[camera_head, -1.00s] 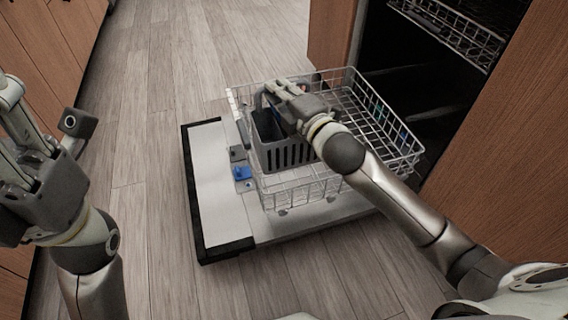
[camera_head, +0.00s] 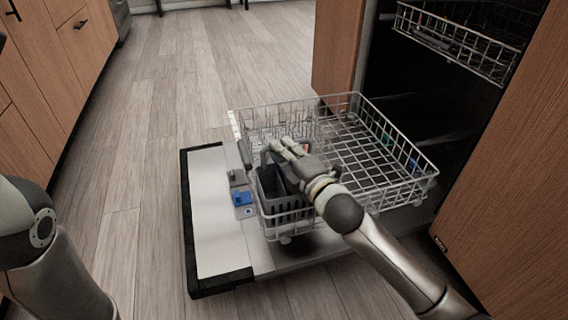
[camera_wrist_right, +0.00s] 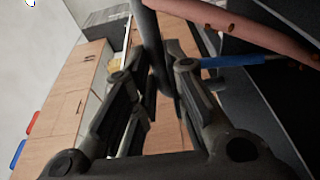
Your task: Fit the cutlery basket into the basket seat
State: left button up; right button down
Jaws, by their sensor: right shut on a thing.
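The dark grey slotted cutlery basket (camera_head: 283,190) is inside the front left corner of the wire lower rack (camera_head: 425,176), with rack wires in front of it. It looks roughly upright. My right gripper (camera_head: 274,149) is shut on the basket's handle, which shows as a dark bar (camera_wrist_right: 153,42) between the fingers in the right wrist view. The basket seat cannot be told apart from the rack wires, and the basket's underside is hidden, so I cannot tell whether it rests on the rack floor. My left gripper is out of view; only my left arm shows at the lower left.
The rack stands over the lowered dishwasher door (camera_head: 213,225), with a blue dispenser part (camera_head: 242,198) beside the basket. An upper rack (camera_head: 455,42) overhangs at the back right. Wooden cabinet panels flank the opening. The rack's right part is mostly empty.

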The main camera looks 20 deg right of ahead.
notch_tip(320, 180, down, 3)
jog(key=shift+b, duration=0.9)
jog(key=shift+r, duration=0.1)
jog(key=c, duration=1.5)
grip_release()
jog(key=shift+o, duration=0.2)
jog(key=shift+s, duration=0.1)
